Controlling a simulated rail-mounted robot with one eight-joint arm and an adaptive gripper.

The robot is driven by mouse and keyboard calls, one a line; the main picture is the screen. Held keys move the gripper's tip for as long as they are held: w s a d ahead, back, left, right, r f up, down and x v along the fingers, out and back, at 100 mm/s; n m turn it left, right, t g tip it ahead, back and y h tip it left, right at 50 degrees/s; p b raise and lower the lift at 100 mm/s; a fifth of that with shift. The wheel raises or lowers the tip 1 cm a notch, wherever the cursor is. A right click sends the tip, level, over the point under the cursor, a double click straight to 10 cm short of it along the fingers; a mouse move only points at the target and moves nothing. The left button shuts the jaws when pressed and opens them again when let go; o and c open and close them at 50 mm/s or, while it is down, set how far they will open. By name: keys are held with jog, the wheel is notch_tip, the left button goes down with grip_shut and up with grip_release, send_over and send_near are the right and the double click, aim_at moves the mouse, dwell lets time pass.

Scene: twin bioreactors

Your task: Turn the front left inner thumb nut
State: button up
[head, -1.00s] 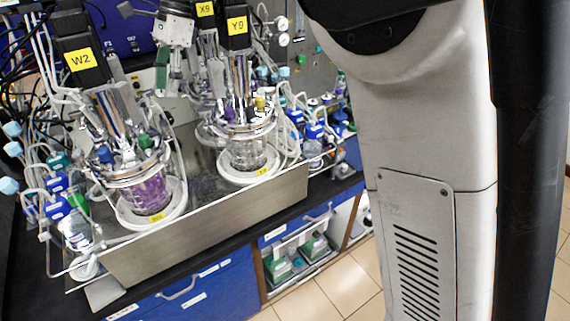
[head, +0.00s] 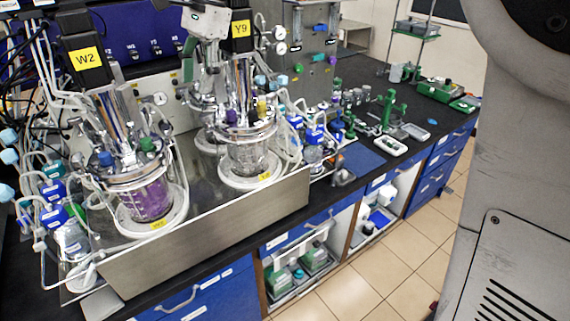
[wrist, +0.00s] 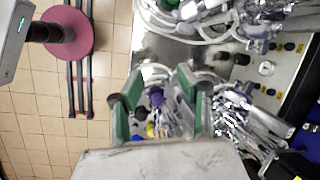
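My gripper (head: 201,62) is over the bioreactors, at the upper left of the head view, pointing down. In the wrist view its two green-sided fingers (wrist: 153,98) are apart, with no object visibly held. A purple knob (wrist: 156,97) and a yellow knob (wrist: 151,130) appear between and below the fingers. In the head view, the right vessel (head: 248,158) carries a purple knob (head: 232,117) and a yellow knob (head: 261,104). The left vessel (head: 146,198), with purple liquid, has blue (head: 106,158) and green (head: 148,144) knobs. I cannot tell which part is the named thumb nut.
Black motor housings labelled W2 (head: 84,58) and Y9 (head: 240,32) rise above the vessels. Tubing and blue-capped bottles crowd both sides. A steel tray wall (head: 215,238) runs along the front. Green tools (head: 390,108) stand on the bench to the right. The tiled floor is clear.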

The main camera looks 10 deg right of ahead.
jog(key=s+d+f+n+t+h+b, duration=0.1)
jog(key=s+d+f+n+t+b, duration=0.3)
jog(key=s+d+f, duration=0.9)
jog(key=shift+s+d+n+t+h+b, duration=0.4)
jog(key=shift+s+d+n+b, duration=0.35)
jog(key=shift+s+d, duration=0.8)
jog(key=shift+w+d, duration=0.3)
jog(key=shift+w, duration=0.05)
jog(key=s+d+f+n+t+h+b, duration=0.1)
jog(key=s+d+f+n+b, duration=0.1)
jog(key=s+d+f, duration=0.2)
jog(key=s+d+f+n+t+b, duration=0.1)
jog(key=s+d+f, duration=0.2)
jog(key=s+f, duration=0.3)
notch_tip(320, 180, down, 4)
jog(key=shift+s+d+f+n+t+h+b, duration=0.2)
jog(key=shift+d+n+t+h+b, duration=0.1)
jog(key=shift+d+n+h+b, duration=0.1)
